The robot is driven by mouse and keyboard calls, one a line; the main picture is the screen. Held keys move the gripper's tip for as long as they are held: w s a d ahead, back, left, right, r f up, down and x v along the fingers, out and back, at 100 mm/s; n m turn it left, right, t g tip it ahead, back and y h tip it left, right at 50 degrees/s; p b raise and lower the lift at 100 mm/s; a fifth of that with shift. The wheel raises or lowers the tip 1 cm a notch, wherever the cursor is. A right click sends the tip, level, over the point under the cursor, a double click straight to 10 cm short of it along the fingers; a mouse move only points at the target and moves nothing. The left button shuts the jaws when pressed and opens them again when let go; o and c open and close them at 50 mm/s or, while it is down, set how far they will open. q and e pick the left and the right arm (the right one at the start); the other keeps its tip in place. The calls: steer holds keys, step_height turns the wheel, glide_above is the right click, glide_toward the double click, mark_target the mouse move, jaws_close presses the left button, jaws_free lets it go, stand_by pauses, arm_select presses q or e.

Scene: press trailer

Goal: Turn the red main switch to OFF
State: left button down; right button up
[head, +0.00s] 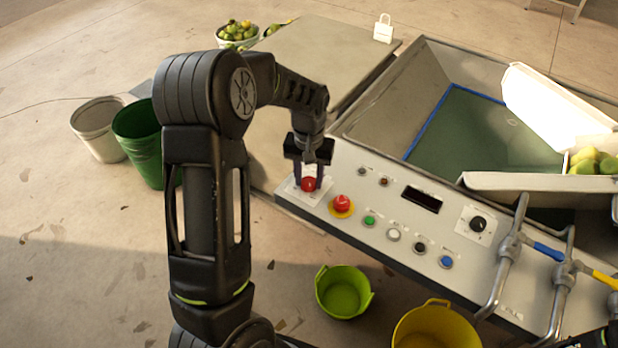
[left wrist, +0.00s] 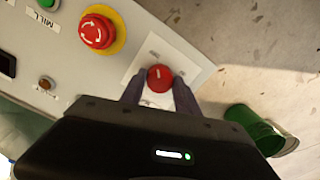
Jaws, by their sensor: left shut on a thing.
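The red main switch (head: 309,184) is a round red knob on a pale square plate at the left end of the control panel (head: 330,150). My left gripper (head: 309,178) comes down on it from above. In the left wrist view the red main switch (left wrist: 160,77) sits between the two fingertips of my left gripper (left wrist: 160,86), which is shut on it. A short white mark shows on the knob's face. The lettering on the plate is too small to read. My right gripper is not clearly in view.
A red emergency stop on a yellow ring (head: 342,204) is close beside the switch. Several coloured buttons and a black selector knob (head: 478,224) follow to the right. Bent metal pipes with a blue handle (head: 549,252) stand at the right. Buckets, one green (head: 140,135), are on the floor.

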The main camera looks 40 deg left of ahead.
mark_target(309, 181)
stand_by(0.3)
arm_select(q)
steer(key=c, duration=0.9)
jaws_free()
step_height(309, 181, up, 8)
steer(key=shift+f, duration=0.1)
